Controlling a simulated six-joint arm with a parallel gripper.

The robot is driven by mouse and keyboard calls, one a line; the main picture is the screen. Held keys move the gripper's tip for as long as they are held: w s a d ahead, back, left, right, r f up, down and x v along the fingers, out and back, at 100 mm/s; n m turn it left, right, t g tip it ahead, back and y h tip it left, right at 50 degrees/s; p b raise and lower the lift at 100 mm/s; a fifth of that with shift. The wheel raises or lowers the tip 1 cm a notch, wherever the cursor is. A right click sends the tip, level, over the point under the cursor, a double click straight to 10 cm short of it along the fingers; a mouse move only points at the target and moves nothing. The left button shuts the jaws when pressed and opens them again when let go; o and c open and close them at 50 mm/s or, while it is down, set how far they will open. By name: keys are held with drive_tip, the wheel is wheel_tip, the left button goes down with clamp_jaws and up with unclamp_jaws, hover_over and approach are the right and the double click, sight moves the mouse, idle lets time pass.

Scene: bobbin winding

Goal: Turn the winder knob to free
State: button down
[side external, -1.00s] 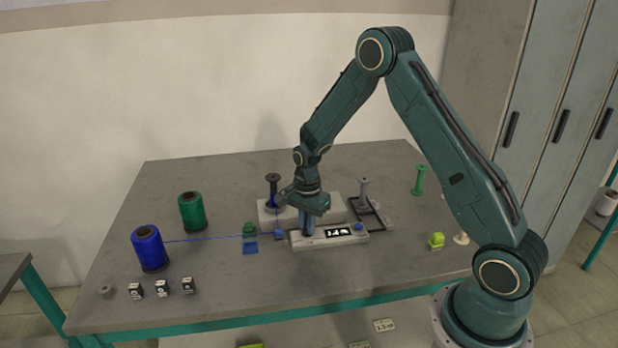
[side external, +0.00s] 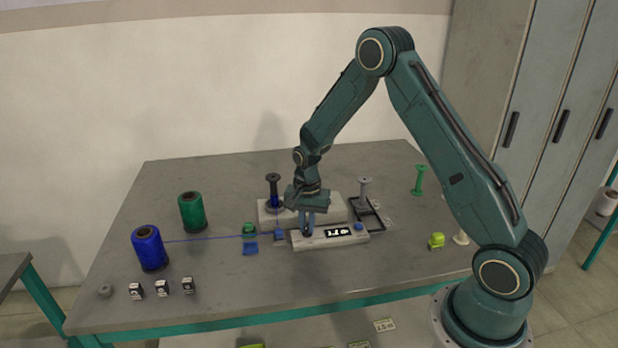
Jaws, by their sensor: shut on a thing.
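The winder (side external: 330,238) is a pale block with a low front panel that carries a small black-and-white display (side external: 337,232) and a blue button (side external: 359,227). My gripper (side external: 307,230) points down at the left part of the front panel and is shut on the knob there. The knob is mostly hidden by the fingers. A blue thread (side external: 205,239) runs from the blue spool (side external: 149,248) to a small green-and-blue guide (side external: 250,240).
A green spool (side external: 192,211) stands behind the blue one. A grey bobbin (side external: 364,191), a green bobbin (side external: 419,179) and a yellow-green piece (side external: 436,241) are to the right. The front middle of the table is clear.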

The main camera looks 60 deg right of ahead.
sight(307, 226)
drive_tip(key=shift+n, duration=2.2)
drive_tip(key=c, duration=1.5)
unclamp_jaws()
drive_tip(key=shift+r, duration=0.1)
wheel_tip(307, 226, up, 14)
drive_tip(key=shift+f, duration=0.15)
